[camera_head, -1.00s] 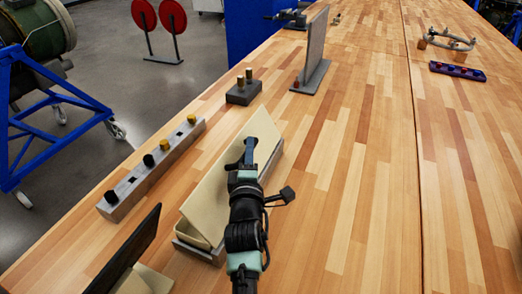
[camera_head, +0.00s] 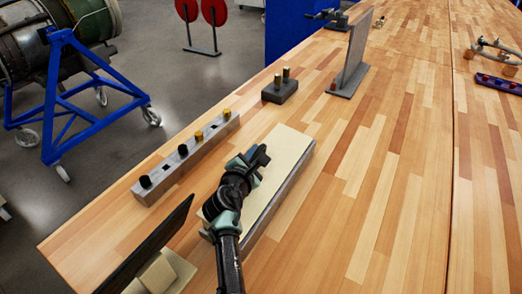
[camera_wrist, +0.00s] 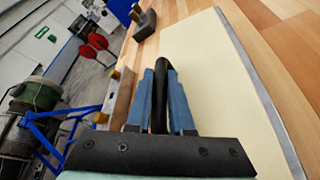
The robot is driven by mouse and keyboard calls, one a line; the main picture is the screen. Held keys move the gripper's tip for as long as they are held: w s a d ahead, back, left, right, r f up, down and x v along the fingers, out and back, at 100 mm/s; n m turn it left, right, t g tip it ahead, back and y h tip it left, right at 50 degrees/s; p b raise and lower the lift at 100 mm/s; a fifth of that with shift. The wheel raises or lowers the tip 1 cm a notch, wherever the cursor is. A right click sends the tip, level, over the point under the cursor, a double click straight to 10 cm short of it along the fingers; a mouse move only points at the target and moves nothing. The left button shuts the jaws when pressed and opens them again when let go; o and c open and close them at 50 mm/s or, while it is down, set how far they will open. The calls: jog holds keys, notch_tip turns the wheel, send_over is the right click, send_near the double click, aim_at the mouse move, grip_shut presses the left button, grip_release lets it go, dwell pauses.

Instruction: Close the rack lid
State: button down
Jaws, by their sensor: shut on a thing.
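The rack lid (camera_head: 283,152) is a cream panel lying nearly flat over the low grey rack (camera_head: 290,185); I cannot tell whether it is fully seated. In the wrist view the lid (camera_wrist: 225,80) fills the right side, inside the rack's grey rim. My gripper (camera_head: 258,156) is low over the lid's left side. In the wrist view its blue fingers (camera_wrist: 163,85) are closed on both sides of a black handle (camera_wrist: 161,68) at the lid's left edge. My arm hides the near left part of the lid.
A grey block with black and yellow knobs (camera_head: 186,158) stands to the left. A dark block with two brass pegs (camera_head: 280,90) is beyond the lid. A dark upright panel (camera_head: 148,250) stands at the near left.

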jog(key=shift+w+a+f+n+g, duration=0.2)
jog(key=shift+a+f+n+g, duration=0.1)
jog(key=shift+f+n, duration=0.3)
jog(key=shift+f, duration=0.1)
jog(key=c, duration=0.8)
grip_release()
jog(key=shift+s, duration=0.15)
jog(key=shift+p+v, duration=0.8)
jog(key=shift+v, duration=2.85)
jog(key=shift+a, duration=0.2)
jog(key=shift+f, duration=0.1)
